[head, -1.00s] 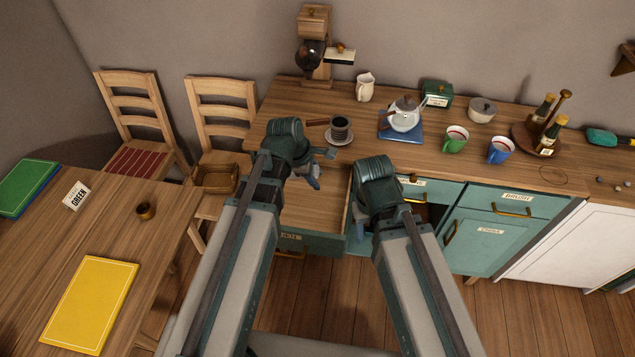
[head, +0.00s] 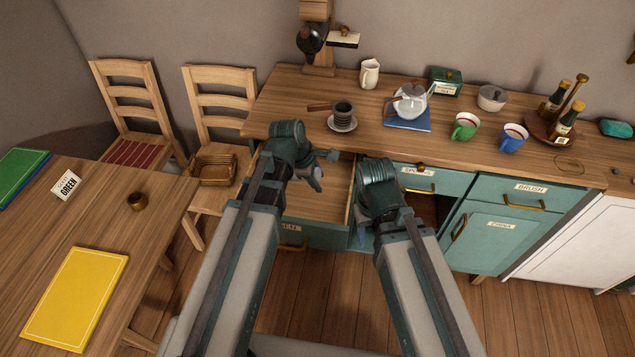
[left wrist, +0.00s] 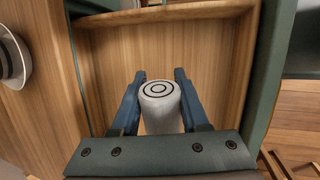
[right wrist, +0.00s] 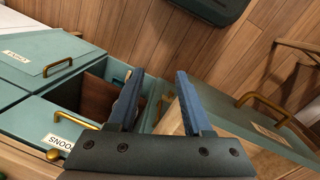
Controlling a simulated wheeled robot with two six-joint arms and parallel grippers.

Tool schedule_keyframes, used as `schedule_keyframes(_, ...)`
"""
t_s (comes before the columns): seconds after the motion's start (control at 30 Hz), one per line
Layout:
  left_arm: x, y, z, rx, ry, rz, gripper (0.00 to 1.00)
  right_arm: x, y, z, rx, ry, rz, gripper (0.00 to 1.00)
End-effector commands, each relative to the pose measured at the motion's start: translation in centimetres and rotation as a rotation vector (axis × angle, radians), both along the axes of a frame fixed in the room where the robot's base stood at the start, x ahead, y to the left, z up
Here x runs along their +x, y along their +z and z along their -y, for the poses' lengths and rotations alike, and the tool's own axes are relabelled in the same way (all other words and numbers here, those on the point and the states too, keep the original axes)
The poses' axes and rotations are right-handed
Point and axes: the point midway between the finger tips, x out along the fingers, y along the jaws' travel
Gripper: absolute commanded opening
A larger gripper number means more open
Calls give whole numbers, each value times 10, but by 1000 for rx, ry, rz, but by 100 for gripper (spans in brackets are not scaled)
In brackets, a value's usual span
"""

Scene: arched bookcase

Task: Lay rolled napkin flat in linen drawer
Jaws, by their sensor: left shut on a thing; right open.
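My left gripper (head: 316,172) is shut on the rolled napkin. In the left wrist view the napkin (left wrist: 160,104) is a white roll with dark rings on its end, held between the blue fingers (left wrist: 158,92). Its end faces the camera. In the head view my left arm hides most of it. The linen drawer (head: 315,206) is pulled open below the left gripper, and its wooden floor (left wrist: 112,60) looks bare where visible. I cannot tell whether the napkin touches it. My right gripper (right wrist: 158,84) is open and empty, at the drawer's right side.
On the counter above stand a cup on a saucer (head: 342,122), a teapot (head: 411,102), a green mug (head: 465,127) and a blue mug (head: 513,139). A chair with a basket (head: 214,169) stands left.

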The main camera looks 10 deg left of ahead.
Motion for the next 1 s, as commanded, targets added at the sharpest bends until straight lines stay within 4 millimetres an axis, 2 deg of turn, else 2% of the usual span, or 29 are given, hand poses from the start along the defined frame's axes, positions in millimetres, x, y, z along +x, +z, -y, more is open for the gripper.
schedule_keyframes(0.37, 0, -7, 0, 0, 0, 0, 0, 0, -7, 0, 0, 0, 0, 50)
schedule_keyframes(1.0, 0, -48, 0, 0, 0, 0, 0, 0, -48, 0, 0, 0, 0, 50)
